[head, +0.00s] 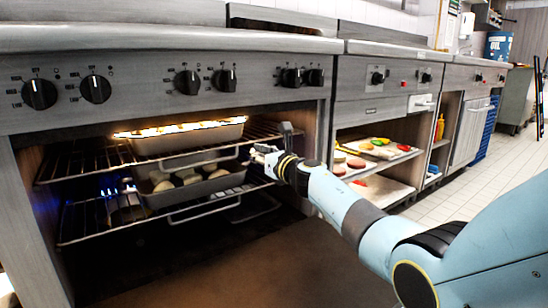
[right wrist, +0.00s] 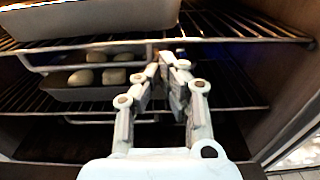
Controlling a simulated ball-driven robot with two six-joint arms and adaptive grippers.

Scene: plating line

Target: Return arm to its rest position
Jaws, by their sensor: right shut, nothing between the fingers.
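My right gripper (head: 270,152) is at the front right of the open oven, beside the baking trays. In the right wrist view my right gripper (right wrist: 172,62) has its fingertips together and holds nothing. It points into the oven toward the racks. The right arm reaches in from the right of the head view. My left gripper does not show in either view.
An upper tray (head: 170,143) with browned food sits on the upper oven rack (head: 90,172). A lower tray (head: 215,186) holds several pale rolls. Shelves (head: 375,150) with colourful food stand right of the oven. The tiled floor (head: 450,200) farther right is clear.

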